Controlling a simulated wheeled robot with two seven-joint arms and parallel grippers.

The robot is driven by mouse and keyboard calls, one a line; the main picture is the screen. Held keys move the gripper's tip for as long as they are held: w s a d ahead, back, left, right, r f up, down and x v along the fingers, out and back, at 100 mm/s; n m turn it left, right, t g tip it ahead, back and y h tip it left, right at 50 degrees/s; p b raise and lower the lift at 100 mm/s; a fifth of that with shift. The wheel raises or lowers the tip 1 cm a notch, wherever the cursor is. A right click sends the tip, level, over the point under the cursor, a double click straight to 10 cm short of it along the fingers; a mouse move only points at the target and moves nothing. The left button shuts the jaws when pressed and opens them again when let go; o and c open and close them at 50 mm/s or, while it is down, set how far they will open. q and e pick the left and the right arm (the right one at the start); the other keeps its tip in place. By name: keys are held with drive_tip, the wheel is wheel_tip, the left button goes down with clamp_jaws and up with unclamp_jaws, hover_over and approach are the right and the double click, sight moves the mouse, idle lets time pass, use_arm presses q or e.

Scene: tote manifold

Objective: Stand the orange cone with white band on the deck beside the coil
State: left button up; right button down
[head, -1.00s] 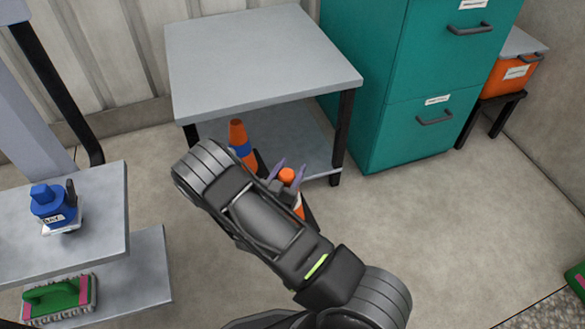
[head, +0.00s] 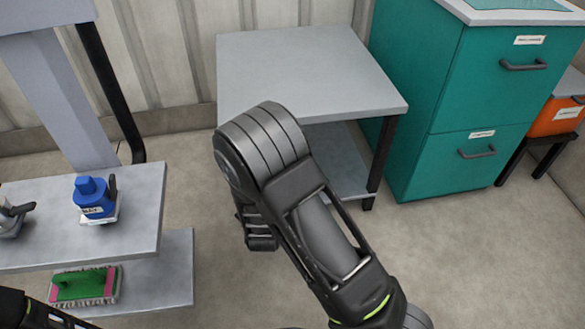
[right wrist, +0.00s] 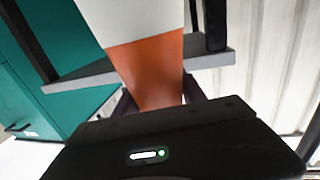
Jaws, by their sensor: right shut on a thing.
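The orange cone with white band (right wrist: 150,72) shows large in the right wrist view, its orange part between my right gripper's fingers (right wrist: 157,98) and its white band above. My right gripper is shut on it. In the head view my right arm hides both cone and gripper. No coil can be made out in either view. I cannot tell which surface is the deck. My left gripper is out of view.
A grey table (head: 310,70) with a lower shelf (head: 347,165) stands behind my right arm, beside a teal cabinet (head: 455,90). Floor shows at right.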

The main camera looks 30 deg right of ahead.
drive_tip(key=a+r+n+t+y+p, duration=0.15)
drive_tip(key=a+r, duration=0.25)
drive_tip(key=r, duration=0.4)
drive_tip(key=a+r+n+y+p, duration=0.15)
drive_tip(key=a+r, duration=0.25)
drive_tip(key=r, duration=0.4)
use_arm(q)
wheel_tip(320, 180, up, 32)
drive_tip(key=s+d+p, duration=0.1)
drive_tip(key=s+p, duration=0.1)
drive_tip(key=p, duration=2.7)
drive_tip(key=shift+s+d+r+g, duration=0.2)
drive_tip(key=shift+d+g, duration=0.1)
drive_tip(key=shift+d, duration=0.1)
use_arm(e)
wheel_tip(320, 180, up, 20)
drive_tip(key=w+n+t+y, duration=0.1)
drive_tip(key=w+n+y, duration=0.1)
drive_tip(key=y, duration=0.3)
drive_tip(key=shift+w+a+n+y, duration=0.2)
drive_tip(key=shift+n+y, duration=0.2)
drive_tip(key=shift+n, duration=0.1)
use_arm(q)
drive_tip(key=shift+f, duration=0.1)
